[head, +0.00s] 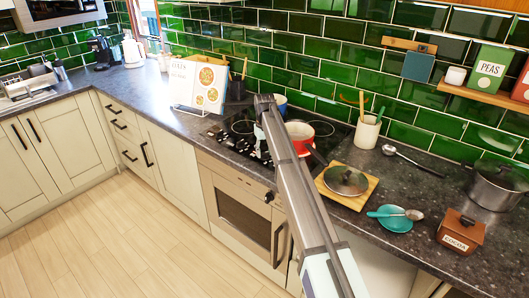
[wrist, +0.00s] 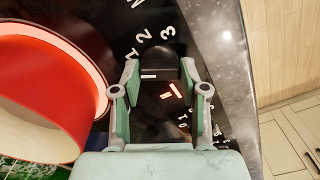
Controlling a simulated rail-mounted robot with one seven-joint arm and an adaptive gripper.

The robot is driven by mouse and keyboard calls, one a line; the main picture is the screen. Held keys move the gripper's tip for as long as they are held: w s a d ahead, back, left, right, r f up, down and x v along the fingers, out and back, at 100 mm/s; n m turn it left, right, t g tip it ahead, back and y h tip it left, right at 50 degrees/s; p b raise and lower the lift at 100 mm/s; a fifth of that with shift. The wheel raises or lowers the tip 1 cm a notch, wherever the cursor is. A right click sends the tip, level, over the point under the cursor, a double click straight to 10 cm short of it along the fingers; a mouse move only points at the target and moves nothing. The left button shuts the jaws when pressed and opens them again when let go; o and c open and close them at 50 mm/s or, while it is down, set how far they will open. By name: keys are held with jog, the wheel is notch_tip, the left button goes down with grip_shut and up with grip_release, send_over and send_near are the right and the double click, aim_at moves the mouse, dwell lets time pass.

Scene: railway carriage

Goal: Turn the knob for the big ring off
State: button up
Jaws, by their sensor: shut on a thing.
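A round black knob (wrist: 158,62) stands on the black hob (wrist: 150,112) in the wrist view, with white numbers around it and a white line on its near side. My gripper (wrist: 159,72) has one finger on each side of the knob and is shut on it. An orange-red lit mark (wrist: 172,91) shows on the hob just below the knob. More small white numbers lie at lower right, partly hidden by a finger. In the head view my arm reaches over the hob (head: 240,127) and hides the knob.
A red pot (wrist: 45,90) with a pale inside stands close left of my gripper; it also shows in the head view (head: 300,132). A blue pot is partly hidden behind my arm. A lid (head: 345,180) lies on a wooden board right of the hob. A cookbook (head: 198,84) stands at left.

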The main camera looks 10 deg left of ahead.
aim_at(265, 152)
jog(key=n, duration=0.5)
jog(key=shift+s+f+n, duration=0.1)
jog(key=shift+n, duration=0.3)
dwell(0.4)
jog(key=o, duration=1.1)
jog(key=shift+o, duration=0.2)
notch_tip(265, 152, up, 12)
